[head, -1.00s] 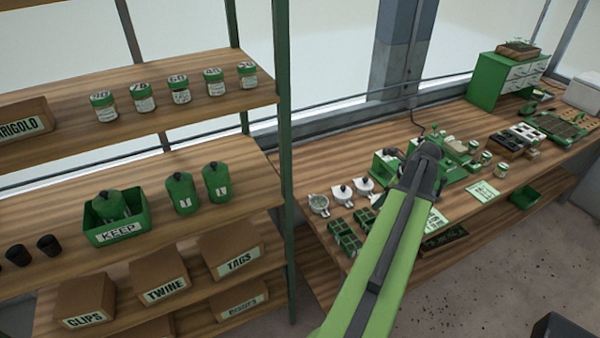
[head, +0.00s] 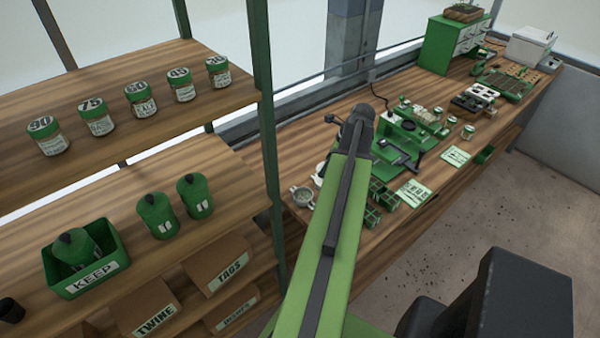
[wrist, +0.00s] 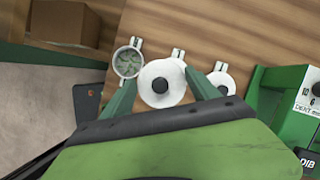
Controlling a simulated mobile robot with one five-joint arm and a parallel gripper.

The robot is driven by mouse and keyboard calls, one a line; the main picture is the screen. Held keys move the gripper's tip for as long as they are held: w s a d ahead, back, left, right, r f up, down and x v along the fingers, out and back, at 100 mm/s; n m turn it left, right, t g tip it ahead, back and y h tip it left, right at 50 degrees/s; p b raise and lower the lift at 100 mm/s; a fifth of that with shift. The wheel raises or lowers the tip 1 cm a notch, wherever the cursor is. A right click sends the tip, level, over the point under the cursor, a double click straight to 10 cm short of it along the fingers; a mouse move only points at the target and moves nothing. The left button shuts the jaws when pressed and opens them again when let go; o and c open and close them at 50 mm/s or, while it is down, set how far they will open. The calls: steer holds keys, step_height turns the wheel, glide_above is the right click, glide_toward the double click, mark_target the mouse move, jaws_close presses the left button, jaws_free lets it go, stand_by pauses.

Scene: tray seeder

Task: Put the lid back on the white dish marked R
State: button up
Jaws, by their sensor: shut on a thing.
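In the wrist view my gripper (wrist: 162,80) is shut on a white round lid (wrist: 150,97) with a black knob. The lid sits between the two green fingers, nearer the camera than the dishes. An uncovered dish (wrist: 129,62) with green contents is beyond and left of the lid. A middle dish is mostly hidden behind the lid; its tab (wrist: 178,53) shows. A lidded white dish (wrist: 222,79) is to the right. In the head view the uncovered dish (head: 302,196) is left of my arm, and my gripper (head: 362,112) is over the bench. No R mark is readable.
A green machine (head: 400,150) stands on the bench right of my gripper. Small green pots (head: 380,200) stand at the bench front. A shelf post (head: 268,130) rises left of my arm, beside shelves with jars and a KEEP bin (head: 88,270).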

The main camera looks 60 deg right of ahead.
steer(key=w+a+n+y, duration=0.1)
steer(key=w+a+n, duration=0.2)
steer(key=w+a, duration=0.35)
steer(key=f+b, duration=0.2)
steer(key=s+a+f+b, duration=0.1)
steer(key=f+b, duration=0.3)
steer(key=shift+s+a+f+b, duration=0.35)
steer(key=shift+b, duration=0.05)
steer(key=shift+f, duration=0.2)
stand_by(1.2)
steer(key=o, duration=1.4)
steer(key=shift+o, duration=0.6)
step_height(320, 180, up, 7)
steer(key=p, duration=0.6)
steer(key=shift+p, duration=0.35)
